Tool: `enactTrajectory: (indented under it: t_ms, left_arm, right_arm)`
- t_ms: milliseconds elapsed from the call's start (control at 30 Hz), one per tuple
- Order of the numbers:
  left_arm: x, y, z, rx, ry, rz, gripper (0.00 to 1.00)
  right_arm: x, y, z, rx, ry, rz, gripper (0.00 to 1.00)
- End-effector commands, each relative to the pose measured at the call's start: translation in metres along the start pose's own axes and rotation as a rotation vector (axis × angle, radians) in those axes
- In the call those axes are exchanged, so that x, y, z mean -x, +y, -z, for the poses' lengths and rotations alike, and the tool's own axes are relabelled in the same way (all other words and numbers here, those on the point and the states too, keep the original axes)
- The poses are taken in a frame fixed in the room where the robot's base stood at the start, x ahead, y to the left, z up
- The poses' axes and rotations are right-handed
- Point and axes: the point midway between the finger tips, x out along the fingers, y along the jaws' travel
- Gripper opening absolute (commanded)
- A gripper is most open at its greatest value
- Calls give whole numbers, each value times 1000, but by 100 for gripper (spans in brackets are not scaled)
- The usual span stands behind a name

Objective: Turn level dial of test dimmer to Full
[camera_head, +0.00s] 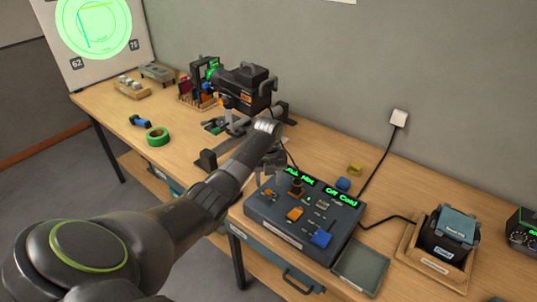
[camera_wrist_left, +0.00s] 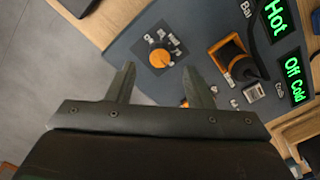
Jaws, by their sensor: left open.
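The level dial (camera_wrist_left: 159,57) is a round knob with an orange cap and white scale marks, on the dark blue-grey dimmer console (camera_head: 262,212). In the head view a small orange spot near the console's left end looks like the same dial (camera_head: 268,193). My left gripper (camera_wrist_left: 160,82) is open and empty. In the wrist view its two fingers are spread on either side of the dial's line, with the dial just beyond the tips; I see no contact. In the head view my left gripper (camera_head: 272,163) is partly hidden by its own wrist. My right gripper does not show.
The console also carries an orange slider (camera_head: 295,214), a blue slider (camera_head: 321,239) and green lit displays (camera_head: 341,197). A flat grey tray (camera_head: 360,267) and a wooden box (camera_head: 433,262) stand to its right. A black projector-like lamp (camera_head: 243,87) stands behind. A green tape roll (camera_head: 158,137) lies left.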

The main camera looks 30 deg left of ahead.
Motion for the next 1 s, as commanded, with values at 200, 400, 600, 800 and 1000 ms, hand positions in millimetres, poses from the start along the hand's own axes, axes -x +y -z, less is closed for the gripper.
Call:
enactTrajectory:
  t_ms: [200,400,600,800,1000]
  left_arm:
    - [51,-1,-1,-1,-7,3,47]
    - [99,0,-1,0,-7,2,47]
    - [122,0,0,0,0,0,47]
    - [127,0,0,0,0,0,47]
    - [126,0,0,0,-1,1,47]
  right_arm:
    - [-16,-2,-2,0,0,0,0]
    - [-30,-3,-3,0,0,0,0]
    - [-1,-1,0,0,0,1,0]
    - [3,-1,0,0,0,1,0]
    - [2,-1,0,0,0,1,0]
